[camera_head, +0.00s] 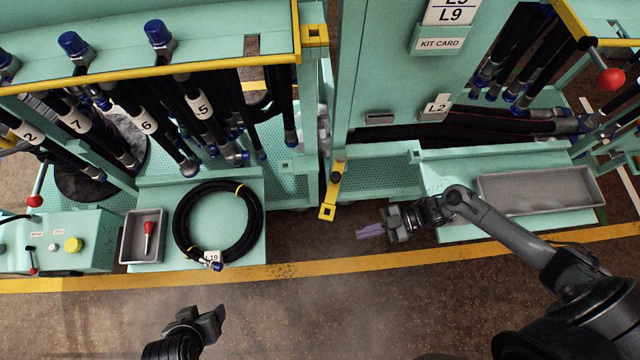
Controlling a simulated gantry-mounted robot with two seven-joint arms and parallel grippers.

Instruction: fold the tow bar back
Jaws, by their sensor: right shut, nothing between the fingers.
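A yellow tow bar (332,190) with a holed end shows at the middle, between the two green hose carts. Its upper end meets the cart at a dark pivot, and its holed end points toward me, above the floor. My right gripper (369,231) is shut and empty, a little to the right of and below the bar's holed end, apart from it. My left gripper (212,322) is low in the picture over the brown floor, away from the bar; its finger gap is not clear.
A coiled black hose (183,237) lies on a green shelf at left, beside a grey tray (142,238) with a red-handled tool. A long grey tray (537,191) sits at right. Hoses hang on both carts. A yellow floor line (300,270) crosses clear floor in front.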

